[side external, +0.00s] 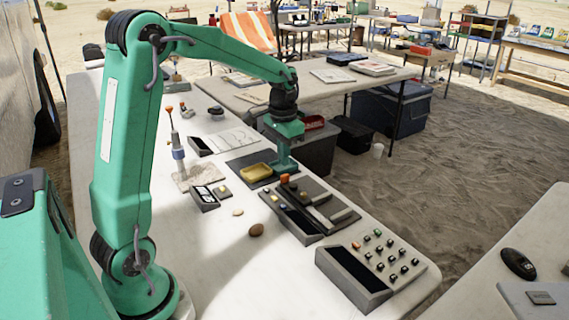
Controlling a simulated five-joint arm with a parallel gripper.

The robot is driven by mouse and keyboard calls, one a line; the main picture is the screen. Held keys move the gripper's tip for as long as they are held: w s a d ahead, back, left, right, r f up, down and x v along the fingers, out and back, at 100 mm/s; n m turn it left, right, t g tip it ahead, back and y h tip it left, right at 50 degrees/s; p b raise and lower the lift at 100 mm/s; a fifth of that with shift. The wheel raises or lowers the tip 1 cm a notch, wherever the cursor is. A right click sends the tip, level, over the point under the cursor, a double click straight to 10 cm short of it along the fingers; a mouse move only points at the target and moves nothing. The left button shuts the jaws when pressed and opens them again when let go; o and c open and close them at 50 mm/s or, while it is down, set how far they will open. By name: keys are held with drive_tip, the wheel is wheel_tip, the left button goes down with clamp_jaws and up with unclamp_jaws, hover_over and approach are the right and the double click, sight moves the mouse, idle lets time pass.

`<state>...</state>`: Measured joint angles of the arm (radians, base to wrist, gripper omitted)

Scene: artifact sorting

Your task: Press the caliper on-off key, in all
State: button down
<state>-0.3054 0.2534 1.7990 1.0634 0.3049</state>
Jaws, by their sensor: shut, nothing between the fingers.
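A dark grey unit (342,215) with lighter grey bars lies flat on the white table, below and right of my gripper; it looks like the caliper's station. An orange piece (284,178) and a small yellow key (275,197) show at its far left end. I cannot tell for sure which is the on-off key. My gripper (286,169) points down just above the orange piece, shut and empty. Whether it touches the orange piece cannot be made out.
A yellow dish (257,171) sits on a dark mat left of my gripper. A panel of several keys (385,256) stands at the front right. The white table (225,265) is bare in front.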

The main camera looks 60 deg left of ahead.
sight(284, 208)
drive_tip(key=shift+w+a+f, duration=0.4)
drive_tip(key=shift+a+f, duration=0.15)
drive_tip(key=shift+f, duration=0.05)
drive_tip(key=shift+f, duration=0.1)
wheel_tip(284, 208, down, 14)
drive_tip(key=shift+r, duration=0.1)
idle(0.8)
drive_tip(key=shift+s+f, duration=0.1)
drive_tip(key=shift+f, duration=0.9)
drive_tip(key=shift+r, duration=0.1)
